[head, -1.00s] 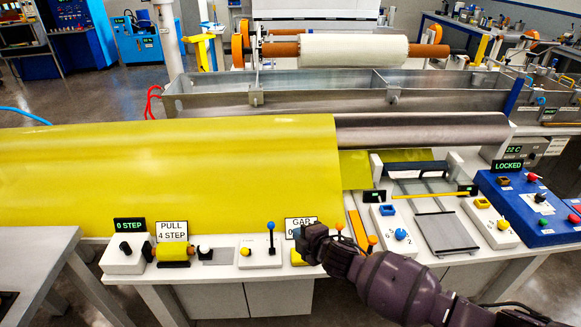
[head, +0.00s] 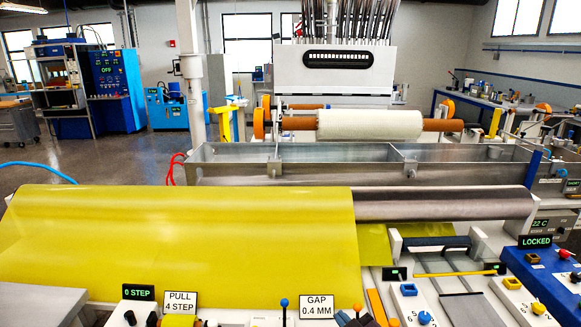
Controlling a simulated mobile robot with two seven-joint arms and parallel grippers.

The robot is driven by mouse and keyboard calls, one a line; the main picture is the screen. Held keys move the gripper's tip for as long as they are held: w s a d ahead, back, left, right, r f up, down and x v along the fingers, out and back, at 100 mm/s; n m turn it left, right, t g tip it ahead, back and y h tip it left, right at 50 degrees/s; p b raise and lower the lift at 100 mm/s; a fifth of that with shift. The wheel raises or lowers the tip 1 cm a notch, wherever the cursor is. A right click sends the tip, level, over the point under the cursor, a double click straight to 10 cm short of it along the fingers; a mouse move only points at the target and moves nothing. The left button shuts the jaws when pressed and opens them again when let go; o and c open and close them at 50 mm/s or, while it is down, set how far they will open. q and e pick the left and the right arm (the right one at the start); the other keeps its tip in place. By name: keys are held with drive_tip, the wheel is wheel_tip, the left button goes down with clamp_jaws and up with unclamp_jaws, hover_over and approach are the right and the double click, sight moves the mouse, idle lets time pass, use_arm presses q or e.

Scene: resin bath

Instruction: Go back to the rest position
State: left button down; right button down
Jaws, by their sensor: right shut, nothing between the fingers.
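My right gripper (head: 354,319) shows only at the bottom edge of the head view, just below the GAP 0.4 MM sign (head: 317,307). It is shut and empty, and most of it and its arm are cut off by the frame. My left gripper is not in view.
Yellow sheet (head: 180,240) hangs over the left of a long metal roller (head: 440,203). A metal trough (head: 330,165) stands behind it. Blue-knobbed control boxes (head: 411,300) and a blue LOCKED panel (head: 540,270) are at right. A white roll (head: 370,125) lies farther back.

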drive_tip(key=s+d+f+m+g+h, duration=0.1)
drive_tip(key=s+d+f+m+h, duration=0.1)
drive_tip(key=s+d+f, duration=0.2)
drive_tip(key=s+d+f+m+g+h, duration=0.1)
drive_tip(key=s+d+f, duration=0.4)
drive_tip(key=s, duration=0.6)
drive_tip(key=s+d+f+m+h+b, duration=0.1)
drive_tip(key=s+d+f+m+h, duration=0.2)
drive_tip(key=s+d, duration=0.4)
drive_tip(key=shift+s+f+m+g, duration=0.4)
drive_tip(key=shift+s+f+m, duration=0.1)
drive_tip(key=shift+f+m, duration=0.45)
